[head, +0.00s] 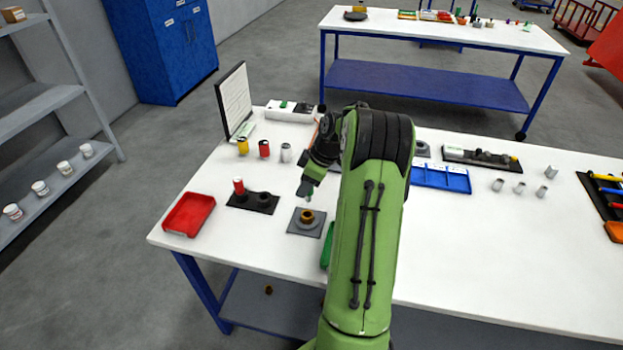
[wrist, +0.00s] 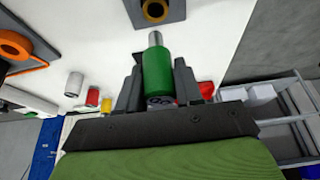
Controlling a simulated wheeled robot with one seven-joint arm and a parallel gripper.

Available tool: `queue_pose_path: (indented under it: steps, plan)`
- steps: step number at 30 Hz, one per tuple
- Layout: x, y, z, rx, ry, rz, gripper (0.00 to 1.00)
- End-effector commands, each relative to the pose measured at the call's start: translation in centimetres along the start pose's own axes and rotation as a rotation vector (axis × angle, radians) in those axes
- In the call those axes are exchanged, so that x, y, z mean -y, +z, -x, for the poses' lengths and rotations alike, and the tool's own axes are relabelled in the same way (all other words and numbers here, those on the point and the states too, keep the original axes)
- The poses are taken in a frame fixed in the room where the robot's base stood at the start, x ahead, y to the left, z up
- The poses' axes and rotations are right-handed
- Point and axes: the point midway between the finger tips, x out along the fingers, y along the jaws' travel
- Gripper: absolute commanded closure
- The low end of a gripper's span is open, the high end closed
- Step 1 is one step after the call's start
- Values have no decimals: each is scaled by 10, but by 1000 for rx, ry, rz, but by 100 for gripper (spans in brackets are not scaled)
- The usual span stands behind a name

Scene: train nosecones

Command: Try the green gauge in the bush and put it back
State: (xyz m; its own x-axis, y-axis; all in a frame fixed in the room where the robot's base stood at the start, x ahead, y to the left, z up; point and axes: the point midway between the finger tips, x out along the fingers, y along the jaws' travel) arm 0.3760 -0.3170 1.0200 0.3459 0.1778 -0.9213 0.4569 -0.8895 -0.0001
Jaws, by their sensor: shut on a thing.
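My gripper (wrist: 157,78) is shut on the green gauge (wrist: 158,72), a green cylinder with a bare metal tip pointing away from the jaws. The brass bush (head: 307,216) stands on a square grey plate on the white table, just below the gauge. In the wrist view the bush (wrist: 156,10) is partly cut off at the top edge. The gauge's metal tip appears apart from it.
A black stand (head: 250,207) with a red gauge (head: 239,186) is left of the bush. A red tray (head: 188,214) lies farther left. Yellow, red and grey cylinders (head: 264,149) stand behind. A blue tray (head: 440,179) lies right of my arm, which hides part of the table.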

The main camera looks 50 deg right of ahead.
Motion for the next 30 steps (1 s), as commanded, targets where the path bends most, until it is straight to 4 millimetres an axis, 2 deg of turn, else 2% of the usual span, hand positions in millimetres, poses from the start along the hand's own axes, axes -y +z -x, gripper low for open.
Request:
queue_pose_path:
  steps: [8,22,30]
  plan:
    - [2,2,-8,0,-2,3,97]
    - [1,18,-47,0,-2,3,97]
    - [1,19,-49,-1,-2,4,97]
